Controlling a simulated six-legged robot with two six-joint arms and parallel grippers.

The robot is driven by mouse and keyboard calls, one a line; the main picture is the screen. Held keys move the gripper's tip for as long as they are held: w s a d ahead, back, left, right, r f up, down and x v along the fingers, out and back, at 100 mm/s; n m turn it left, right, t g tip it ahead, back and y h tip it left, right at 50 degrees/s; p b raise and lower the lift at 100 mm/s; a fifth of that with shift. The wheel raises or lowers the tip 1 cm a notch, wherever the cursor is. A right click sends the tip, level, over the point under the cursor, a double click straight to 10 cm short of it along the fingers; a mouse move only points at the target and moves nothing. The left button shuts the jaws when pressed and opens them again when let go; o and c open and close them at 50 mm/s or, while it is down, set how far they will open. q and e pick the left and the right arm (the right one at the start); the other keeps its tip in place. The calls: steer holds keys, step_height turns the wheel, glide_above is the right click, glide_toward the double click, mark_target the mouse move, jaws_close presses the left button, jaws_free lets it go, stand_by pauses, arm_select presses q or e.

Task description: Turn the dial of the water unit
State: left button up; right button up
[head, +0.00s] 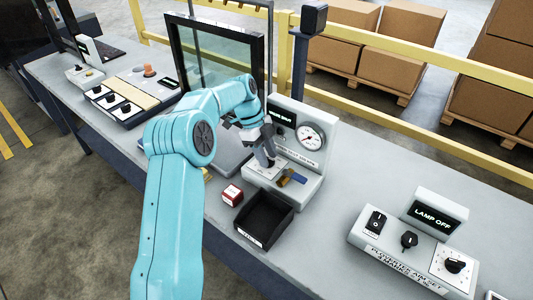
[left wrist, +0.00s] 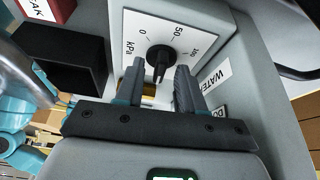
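The water unit (head: 307,188) is a light grey console on the bench, with a round gauge (head: 310,136) and a small dark display on its upright back. Its dial (left wrist: 160,58) is a black knob on a white kPa scale plate (left wrist: 190,30) marked 0, 50 and 100. My left gripper (head: 268,160) is low over this plate and hides the dial in the head view. In the left wrist view my left gripper (left wrist: 160,72) is open, with one finger on each side of the dial's ridge and a gap on both sides. My right gripper is in neither view.
A brass-and-blue lever (head: 291,178) sits on the unit beside the plate. A black open tray (head: 264,219) and a red box (head: 232,194) stand in front. A glass-fronted frame (head: 218,62) is behind left, a lamp unit (head: 408,252) at right. Bare bench lies between.

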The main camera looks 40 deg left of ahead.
arm_select(q)
steer(key=p+v, duration=0.6)
steer(key=v, duration=1)
steer(key=shift+r, duration=0.15)
